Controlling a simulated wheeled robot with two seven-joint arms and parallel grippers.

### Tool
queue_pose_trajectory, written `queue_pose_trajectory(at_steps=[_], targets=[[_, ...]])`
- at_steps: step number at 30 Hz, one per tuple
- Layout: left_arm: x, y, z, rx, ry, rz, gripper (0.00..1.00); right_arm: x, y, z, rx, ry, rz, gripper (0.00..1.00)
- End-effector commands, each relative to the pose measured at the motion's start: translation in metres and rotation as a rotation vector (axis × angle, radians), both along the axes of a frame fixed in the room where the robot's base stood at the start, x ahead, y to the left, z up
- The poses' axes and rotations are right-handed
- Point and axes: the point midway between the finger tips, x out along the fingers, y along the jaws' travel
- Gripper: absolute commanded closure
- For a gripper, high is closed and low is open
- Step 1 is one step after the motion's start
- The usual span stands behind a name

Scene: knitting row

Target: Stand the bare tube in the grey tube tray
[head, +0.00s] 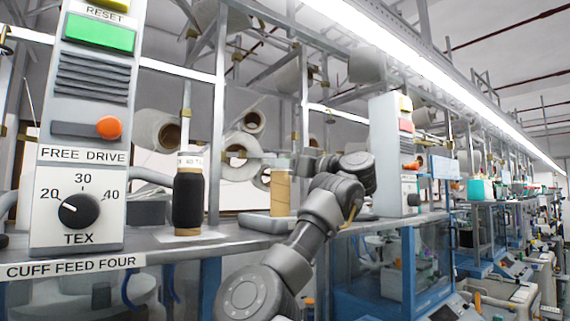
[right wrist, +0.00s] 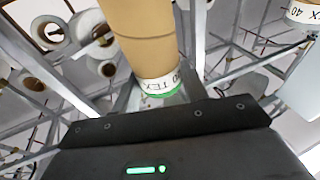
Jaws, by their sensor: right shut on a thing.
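In the right wrist view the tube (right wrist: 145,38) shows close up, with a white "40 TEX" label and a green ring near the gripper body. My left gripper is out of view.
A black-wound cone (head: 188,205) stands on a white pad left of the tray. A control box (head: 80,130) with a dial stands at the left, another (head: 396,150) right of my arm. An upright post rises behind the tray.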

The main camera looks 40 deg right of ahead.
Motion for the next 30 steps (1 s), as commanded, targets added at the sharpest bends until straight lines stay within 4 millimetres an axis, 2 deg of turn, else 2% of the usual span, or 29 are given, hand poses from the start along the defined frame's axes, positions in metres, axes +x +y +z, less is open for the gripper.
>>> queue_pose_trajectory(at_steps=[2, 3, 7, 14, 18, 23, 30], targets=[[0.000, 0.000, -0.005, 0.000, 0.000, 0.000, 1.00, 0.000, 0.000, -0.003, -0.001, 0.000, 0.000, 0.89], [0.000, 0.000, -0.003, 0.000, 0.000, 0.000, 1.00, 0.000, 0.000, -0.001, -0.001, 0.000, 0.000, 0.51], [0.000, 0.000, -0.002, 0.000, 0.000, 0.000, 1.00, 0.000, 0.000, -0.001, 0.000, 0.000, 0.000, 0.35], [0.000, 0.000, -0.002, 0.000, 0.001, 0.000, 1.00, 0.000, 0.000, -0.001, 0.000, 0.000, 0.000, 0.35], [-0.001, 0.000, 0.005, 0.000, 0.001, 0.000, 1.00, 0.000, 0.000, 0.004, 0.000, 0.000, 0.000, 0.35], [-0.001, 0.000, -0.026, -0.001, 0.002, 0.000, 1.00, -0.021, -0.007, -0.010, 0.001, -0.004, -0.003, 0.35], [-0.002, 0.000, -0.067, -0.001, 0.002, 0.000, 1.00, -0.067, -0.019, -0.020, 0.000, -0.005, -0.002, 0.35]])
